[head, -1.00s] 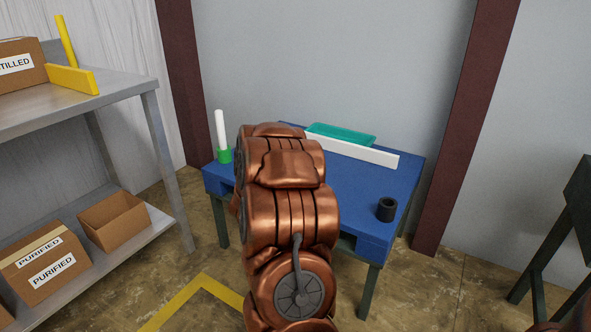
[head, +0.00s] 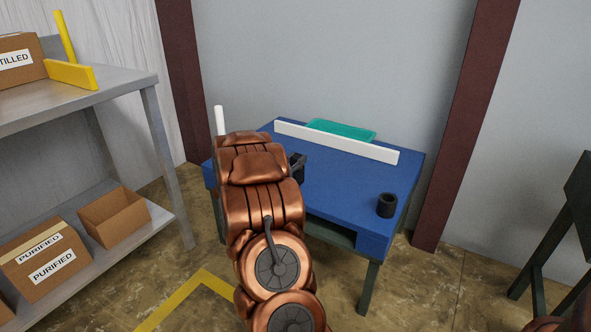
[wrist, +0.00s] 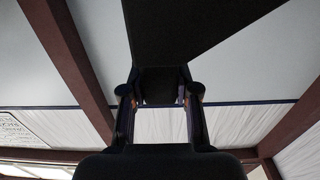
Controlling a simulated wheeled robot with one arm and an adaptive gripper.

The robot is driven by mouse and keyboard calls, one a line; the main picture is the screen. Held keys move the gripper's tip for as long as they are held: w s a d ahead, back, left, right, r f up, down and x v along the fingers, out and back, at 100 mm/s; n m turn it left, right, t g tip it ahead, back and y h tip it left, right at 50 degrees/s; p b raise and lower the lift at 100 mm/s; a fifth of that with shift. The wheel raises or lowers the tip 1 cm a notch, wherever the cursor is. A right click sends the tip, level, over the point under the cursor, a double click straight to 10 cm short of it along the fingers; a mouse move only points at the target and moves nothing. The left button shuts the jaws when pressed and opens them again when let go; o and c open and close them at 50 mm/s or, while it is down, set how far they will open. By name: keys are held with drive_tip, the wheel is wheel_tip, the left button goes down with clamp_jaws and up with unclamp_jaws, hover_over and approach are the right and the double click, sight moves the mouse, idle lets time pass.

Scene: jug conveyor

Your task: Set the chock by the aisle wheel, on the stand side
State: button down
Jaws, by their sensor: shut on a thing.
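In the wrist view my gripper (wrist: 160,96) is closed on a dark wedge-like block, which I take to be the chock (wrist: 195,28). The block sticks out past the fingers toward the top of the picture and is too dark to show detail. In the head view a small black part of my gripper (head: 298,166) shows at the right of my copper arm, above the blue table (head: 345,185); the rest is hidden behind the arm. I see no wheel in either view, and I cannot pick out the stand for certain.
The table bears a white rail (head: 335,142), a teal tray (head: 342,130) and a black cup (head: 386,205). A white rod (head: 219,120) stands at its left. A grey shelf (head: 100,107) with boxes is on the left. A dark frame (head: 550,245) stands at right.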

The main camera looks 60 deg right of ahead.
sight(299, 175)
drive_tip(key=shift+f+b, duration=0.85)
drive_tip(key=shift+f, duration=0.35)
drive_tip(key=shift+f, duration=0.15)
drive_tip(key=c, duration=0.9)
unclamp_jaws()
drive_tip(key=shift+o, duration=0.2)
